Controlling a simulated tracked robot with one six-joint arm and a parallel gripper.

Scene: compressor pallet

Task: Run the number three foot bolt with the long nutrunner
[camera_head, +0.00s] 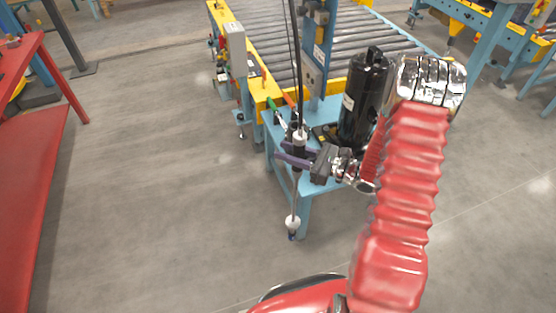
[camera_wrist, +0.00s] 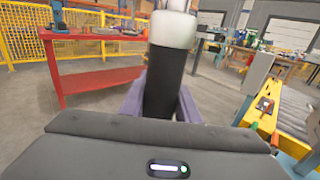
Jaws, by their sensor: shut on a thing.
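The long nutrunner (camera_head: 297,185) hangs upright, with cables or a hose running up from its top and a white and dark tip at its lower end. My gripper (camera_head: 290,157) is shut on its body, with purple fingers around it. In the wrist view the nutrunner (camera_wrist: 165,80) shows as a dark grip with a white collar between my gripper's fingers (camera_wrist: 160,102). A black compressor (camera_head: 362,105) stands on the blue pallet stand (camera_head: 309,204), behind my gripper. The lower tip is in front of the stand, over the floor. The foot bolts cannot be made out; my arm and gripper cover part of the compressor's base.
A roller conveyor (camera_head: 290,38) with yellow side rails runs behind the stand. A blue post (camera_head: 318,60) rises beside the compressor. A red workbench (camera_head: 28,150) stands at the left. Open grey floor (camera_head: 160,170) lies between them.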

